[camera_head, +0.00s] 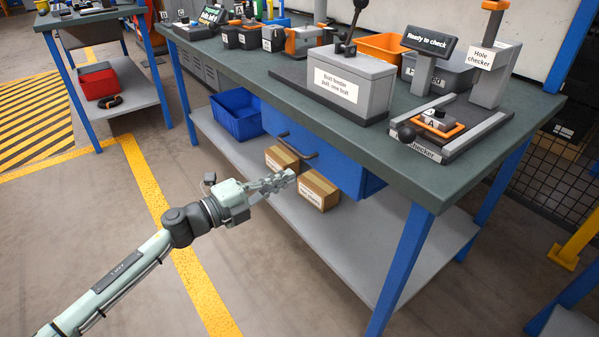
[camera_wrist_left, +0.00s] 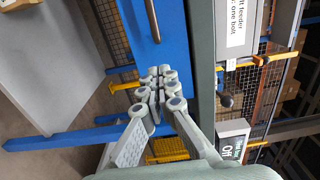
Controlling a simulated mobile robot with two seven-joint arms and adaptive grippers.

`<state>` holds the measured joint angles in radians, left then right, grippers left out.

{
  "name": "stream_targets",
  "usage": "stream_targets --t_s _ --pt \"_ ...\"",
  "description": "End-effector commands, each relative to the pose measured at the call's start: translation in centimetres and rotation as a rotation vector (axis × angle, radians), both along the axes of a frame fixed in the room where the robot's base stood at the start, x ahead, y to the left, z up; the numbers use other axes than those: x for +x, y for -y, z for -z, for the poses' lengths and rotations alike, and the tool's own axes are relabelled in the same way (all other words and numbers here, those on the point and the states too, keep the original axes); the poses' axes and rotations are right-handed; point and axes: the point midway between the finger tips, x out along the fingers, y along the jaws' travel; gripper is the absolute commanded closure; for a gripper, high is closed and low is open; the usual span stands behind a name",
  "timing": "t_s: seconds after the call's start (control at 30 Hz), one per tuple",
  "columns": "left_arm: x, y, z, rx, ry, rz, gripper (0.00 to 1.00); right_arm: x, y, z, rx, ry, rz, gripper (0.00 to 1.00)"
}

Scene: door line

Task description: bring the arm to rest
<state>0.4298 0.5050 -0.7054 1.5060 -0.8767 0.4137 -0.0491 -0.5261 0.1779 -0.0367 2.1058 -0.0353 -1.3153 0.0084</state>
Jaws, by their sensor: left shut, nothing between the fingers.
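My left arm comes in from the lower left in the head view. Its gripper (camera_head: 284,181) is shut and empty, held out in front of the workbench (camera_head: 440,188), lower than the bench top. In the head view it overlaps the lower shelf area beside the cardboard boxes; it holds none of them. In the left wrist view the shut fingers (camera_wrist_left: 158,74) show against the blue drawer front (camera_wrist_left: 185,40) below the bench edge. I cannot tell the exact gap to the drawer. My right gripper is not in view.
A blue drawer (camera_head: 325,160) with a dark handle (camera_head: 297,147) hangs under the top. A blue bin (camera_head: 237,113) and cardboard boxes (camera_head: 318,190) stand on the lower shelf (camera_head: 345,250). A bolt feeder (camera_head: 350,88) stands above. The floor at the left is clear.

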Motion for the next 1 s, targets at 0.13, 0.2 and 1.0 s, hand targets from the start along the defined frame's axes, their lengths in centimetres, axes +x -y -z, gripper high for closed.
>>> stream_targets --t_s 0.13,0.2,1.0 --pt "-1.7 -2.4 0.1 0.002 -0.001 0.002 1.00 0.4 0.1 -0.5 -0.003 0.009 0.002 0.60" --pt "-2.1 -3.1 0.2 0.001 -0.001 0.000 1.00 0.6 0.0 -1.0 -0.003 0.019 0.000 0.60" --pt "-9.4 -22.0 15.6 -0.593 -0.873 -1.166 1.00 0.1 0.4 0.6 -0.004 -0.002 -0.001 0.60"
